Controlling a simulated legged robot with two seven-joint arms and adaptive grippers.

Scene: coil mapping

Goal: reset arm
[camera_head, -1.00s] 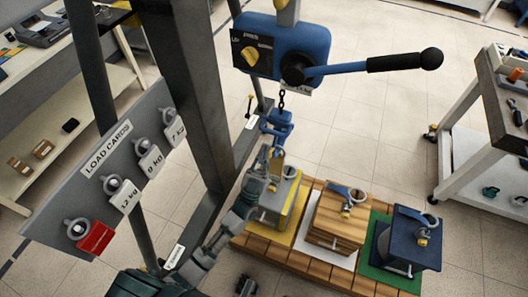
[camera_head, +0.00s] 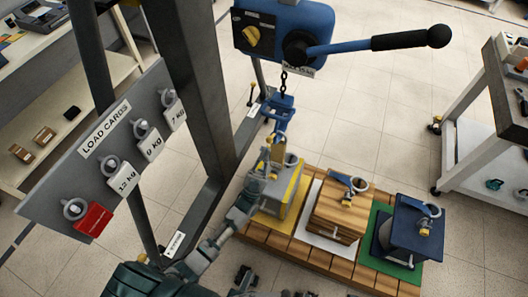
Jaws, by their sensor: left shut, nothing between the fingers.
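My left arm comes in from the bottom left. Its gripper (camera_head: 275,152) is shut and empty, above the grey block and just below the blue hook block (camera_head: 281,112) of the hoist, overlapping it in view; I cannot tell if they touch. The grey block (camera_head: 274,203) stands on a yellow mat and is partly hidden by my arm. Beside it are a wooden block (camera_head: 336,218) on a white mat and a dark blue block (camera_head: 398,228) on a green mat. Each of these two has a ring on top.
The blue hoist (camera_head: 280,25) with its long lever hangs at the top. A grey post (camera_head: 195,85) and the LOAD CARDS board (camera_head: 95,165) stand left of my arm. The wooden pallet (camera_head: 310,258) bears the blocks. A workbench stands at right; tiled floor between is clear.

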